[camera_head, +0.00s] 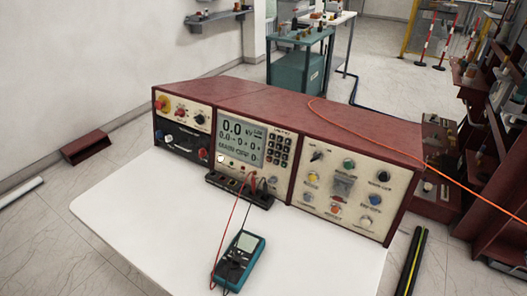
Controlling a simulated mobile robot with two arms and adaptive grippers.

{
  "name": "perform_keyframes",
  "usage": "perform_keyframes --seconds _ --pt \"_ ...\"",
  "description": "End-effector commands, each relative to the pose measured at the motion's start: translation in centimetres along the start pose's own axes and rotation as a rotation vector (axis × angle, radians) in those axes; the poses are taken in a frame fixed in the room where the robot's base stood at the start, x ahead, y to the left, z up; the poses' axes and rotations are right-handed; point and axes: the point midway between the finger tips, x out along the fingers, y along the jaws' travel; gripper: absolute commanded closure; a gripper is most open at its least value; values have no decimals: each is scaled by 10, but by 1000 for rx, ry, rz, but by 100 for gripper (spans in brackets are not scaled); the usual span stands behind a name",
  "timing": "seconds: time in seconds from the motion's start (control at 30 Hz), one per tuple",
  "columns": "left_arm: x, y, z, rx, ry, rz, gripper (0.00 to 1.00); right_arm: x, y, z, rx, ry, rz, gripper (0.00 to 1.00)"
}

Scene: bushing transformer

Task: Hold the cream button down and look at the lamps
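A dark red test console (250,98) stands on a white tabletop (130,225), with three sloped front panels. Its right panel (320,165) carries small round buttons or lamps: green (348,163), yellow (313,178), blue (375,199) and orange (335,209). A pale, cream-looking round button (365,220) sits low on this panel. Other pale knobs show on the left and middle panels, so I cannot be sure which is the cream button. I cannot tell whether any lamp is lit. Neither of my grippers is in view.
A teal multimeter (240,262) lies in front of the console, with red and black leads to a black terminal strip (238,190). An orange cable (420,171) runs over the console's top to the right. Red shelving (490,150) stands at right. The tabletop's left side is clear.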

Motion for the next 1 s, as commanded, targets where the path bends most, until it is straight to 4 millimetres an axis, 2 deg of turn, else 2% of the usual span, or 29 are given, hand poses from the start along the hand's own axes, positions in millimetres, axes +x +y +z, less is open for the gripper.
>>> perform_keyframes --seconds 0.27,0.4,1.0 --pt "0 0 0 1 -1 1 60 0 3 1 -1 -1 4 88" --pt "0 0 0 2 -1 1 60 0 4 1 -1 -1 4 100" --pt "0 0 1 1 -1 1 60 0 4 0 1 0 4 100"
